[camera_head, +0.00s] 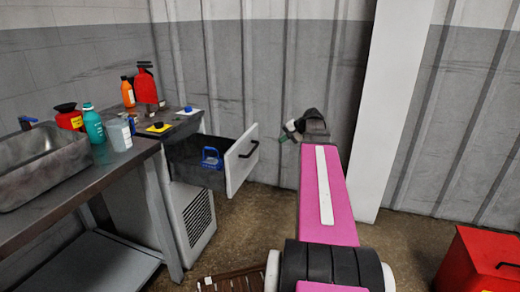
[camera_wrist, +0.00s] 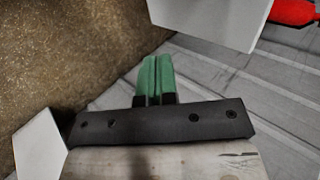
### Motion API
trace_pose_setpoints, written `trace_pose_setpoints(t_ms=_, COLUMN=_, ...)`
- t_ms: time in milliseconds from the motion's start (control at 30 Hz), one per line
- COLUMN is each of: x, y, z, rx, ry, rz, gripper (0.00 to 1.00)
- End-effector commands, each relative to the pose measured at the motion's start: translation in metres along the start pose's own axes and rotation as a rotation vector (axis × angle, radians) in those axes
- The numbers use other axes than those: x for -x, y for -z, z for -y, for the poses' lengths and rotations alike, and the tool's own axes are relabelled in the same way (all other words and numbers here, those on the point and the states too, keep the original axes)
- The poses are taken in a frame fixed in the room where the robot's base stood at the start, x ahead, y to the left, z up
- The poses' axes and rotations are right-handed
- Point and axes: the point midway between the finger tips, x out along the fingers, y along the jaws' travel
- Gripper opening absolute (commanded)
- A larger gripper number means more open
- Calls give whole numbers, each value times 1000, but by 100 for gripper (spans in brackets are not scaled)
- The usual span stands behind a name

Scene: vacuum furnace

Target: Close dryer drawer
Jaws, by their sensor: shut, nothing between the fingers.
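The dryer drawer (camera_head: 241,160) stands pulled out at centre left in the head view. It has a white front with a dark handle (camera_head: 248,149) and a dark inside. A blue item (camera_head: 211,158) sits in it. My gripper (camera_head: 285,133) is to the right of the drawer front, apart from it, near the corrugated wall. Its green fingers are pressed together and empty in the wrist view (camera_wrist: 154,75). A white panel (camera_wrist: 210,20) shows beyond the fingertips there, probably the drawer front.
A metal bench with a sink (camera_head: 40,165) is at left, with several bottles on and behind it. A white grilled unit (camera_head: 197,222) stands below the drawer. A white pillar (camera_head: 390,100) is right of my arm. A red box (camera_head: 480,262) is at lower right. The floor right of the drawer is clear.

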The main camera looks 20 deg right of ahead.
Motion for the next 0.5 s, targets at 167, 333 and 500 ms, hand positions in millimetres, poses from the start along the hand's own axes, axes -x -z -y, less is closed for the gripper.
trace_pose_setpoints(t_ms=167, x=-8, y=2, z=1, rx=-3, ry=8, rz=-1, gripper=0)
trace_pose_setpoints(t_ms=333, x=-36, y=2, z=1, rx=-3, ry=7, rz=0, gripper=0)
trace_pose_setpoints(t_ms=500, x=-68, y=2, z=1, rx=-3, ry=6, rz=1, gripper=0)
